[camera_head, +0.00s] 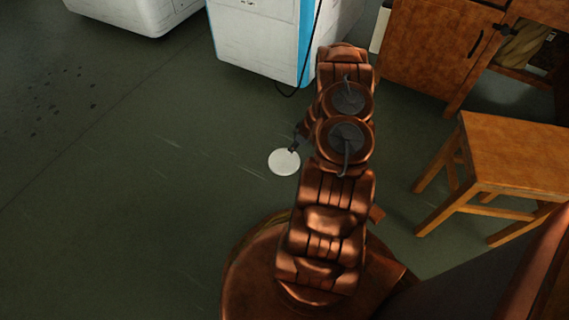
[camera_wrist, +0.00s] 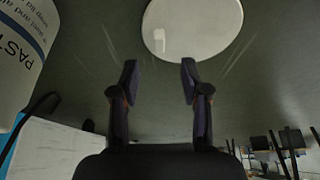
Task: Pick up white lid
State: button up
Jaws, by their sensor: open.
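The white lid (camera_head: 284,161) is a flat round disc lying on the dark green floor in the head view, just left of my copper-coloured arm. In the wrist view the lid (camera_wrist: 192,24) shows at the top centre, beyond my fingertips, with its far edge cut off by the frame. My gripper (camera_wrist: 159,82) is open, with its two dark fingers apart and nothing between them. The fingers are apart from the lid in that view. In the head view my arm hides most of the gripper; a small dark part (camera_head: 294,146) shows beside the lid's upper edge.
A white and blue machine (camera_head: 262,40) stands behind the lid, with a black cable (camera_head: 311,50) hanging down to the floor. Another white cabinet (camera_head: 135,12) is at the upper left. A wooden stool (camera_head: 512,150) and wooden cabinet (camera_head: 432,45) stand right. The floor at left is clear.

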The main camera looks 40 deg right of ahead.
aim_at(284, 161)
jog(key=shift+b+x, duration=1.7)
jog(key=shift+x, duration=1.55)
jog(key=shift+d, duration=0.15)
jog(key=shift+c, duration=0.2)
grip_shut()
